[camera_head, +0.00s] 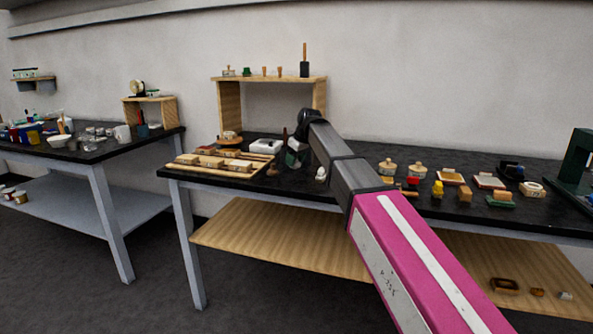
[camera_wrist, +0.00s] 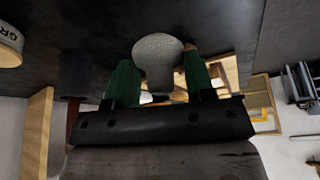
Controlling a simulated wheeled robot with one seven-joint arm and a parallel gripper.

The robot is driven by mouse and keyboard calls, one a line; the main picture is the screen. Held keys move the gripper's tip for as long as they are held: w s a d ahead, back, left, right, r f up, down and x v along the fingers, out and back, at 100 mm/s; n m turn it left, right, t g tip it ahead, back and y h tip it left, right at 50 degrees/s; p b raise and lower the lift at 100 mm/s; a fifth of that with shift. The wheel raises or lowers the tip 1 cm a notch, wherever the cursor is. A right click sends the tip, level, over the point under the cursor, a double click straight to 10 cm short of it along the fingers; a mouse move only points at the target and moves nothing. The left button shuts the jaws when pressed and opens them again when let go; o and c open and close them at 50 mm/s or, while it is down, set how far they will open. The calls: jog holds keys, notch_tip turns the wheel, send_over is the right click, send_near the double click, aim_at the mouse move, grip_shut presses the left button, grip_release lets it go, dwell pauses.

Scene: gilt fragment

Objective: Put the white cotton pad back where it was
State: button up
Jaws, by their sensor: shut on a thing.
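The white cotton pad (camera_wrist: 158,57) shows in the wrist view as a pale, rounded, fine-textured thing. My gripper (camera_wrist: 160,78) has its two green fingers on either side of it and is shut on it. In the head view my gripper (camera_head: 296,157) is over the left part of the middle black table (camera_head: 350,161), close to a white tray (camera_head: 265,146). I cannot make out the pad clearly there. The wrist view does not show whether the pad touches the table.
A wooden board with blocks (camera_head: 222,165) lies left of my gripper. A small white thing (camera_head: 321,174) stands near the front edge. Two lidded jars (camera_head: 388,167) and several small blocks and pads are to the right. A wooden shelf (camera_head: 268,80) stands behind.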

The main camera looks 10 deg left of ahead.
aim_at(296, 177)
jog(key=shift+w+d+f, duration=0.1)
jog(key=shift+w+f, duration=0.25)
jog(key=shift+w, duration=0.15)
jog(key=shift+f, duration=1.95)
jog(key=o, duration=0.8)
jog(key=shift+f, duration=0.1)
jog(key=shift+o, duration=0.2)
jog(key=v, duration=1.2)
jog(key=shift+s, duration=0.1)
